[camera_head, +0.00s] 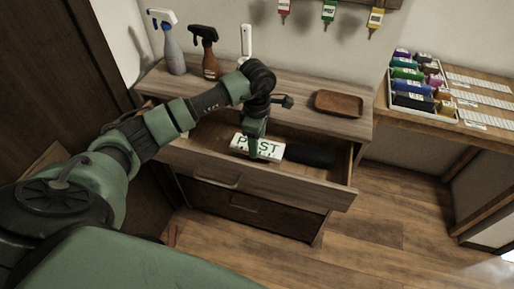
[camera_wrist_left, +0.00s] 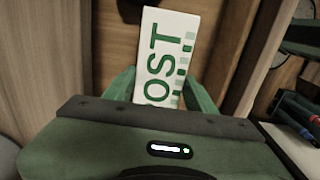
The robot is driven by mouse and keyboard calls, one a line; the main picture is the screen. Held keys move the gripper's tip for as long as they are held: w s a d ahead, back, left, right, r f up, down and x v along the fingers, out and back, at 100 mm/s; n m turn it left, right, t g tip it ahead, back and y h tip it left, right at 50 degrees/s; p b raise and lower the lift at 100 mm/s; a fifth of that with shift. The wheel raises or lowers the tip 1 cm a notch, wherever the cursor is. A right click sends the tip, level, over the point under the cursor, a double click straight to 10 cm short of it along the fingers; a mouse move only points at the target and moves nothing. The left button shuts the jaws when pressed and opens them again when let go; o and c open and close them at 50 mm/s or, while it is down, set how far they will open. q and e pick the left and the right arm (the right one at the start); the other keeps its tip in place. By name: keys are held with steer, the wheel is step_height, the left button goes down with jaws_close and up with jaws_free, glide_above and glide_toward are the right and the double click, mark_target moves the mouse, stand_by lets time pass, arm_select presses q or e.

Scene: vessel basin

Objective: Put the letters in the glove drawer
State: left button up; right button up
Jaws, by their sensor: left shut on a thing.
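The letters show as a white block with green POST lettering (camera_head: 270,148). The same letters show in the left wrist view (camera_wrist_left: 165,55), between the green fingers. My left gripper (camera_head: 257,140) is shut on the letters and holds them over the open top drawer (camera_head: 310,189) of the wooden cabinet. Whether the letters touch the drawer floor I cannot tell. A dark object (camera_head: 310,156), perhaps gloves, lies in the drawer to the right of the letters. My right gripper is not in view.
Two spray bottles, one grey (camera_head: 174,50) and one brown (camera_head: 204,55), and a white upright item (camera_head: 246,42) stand at the back of the cabinet top. A brown tray (camera_head: 339,103) lies on its right. A lower drawer (camera_head: 250,208) is closed. A side table on the right holds a box of colored items (camera_head: 391,98).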

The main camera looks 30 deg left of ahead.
arm_select(q)
step_height(320, 180, down, 4)
steer(key=shift+r+p, duration=0.2)
steer(key=shift+p, duration=0.15)
steer(key=shift+f, duration=0.2)
steer(key=o, duration=1.4)
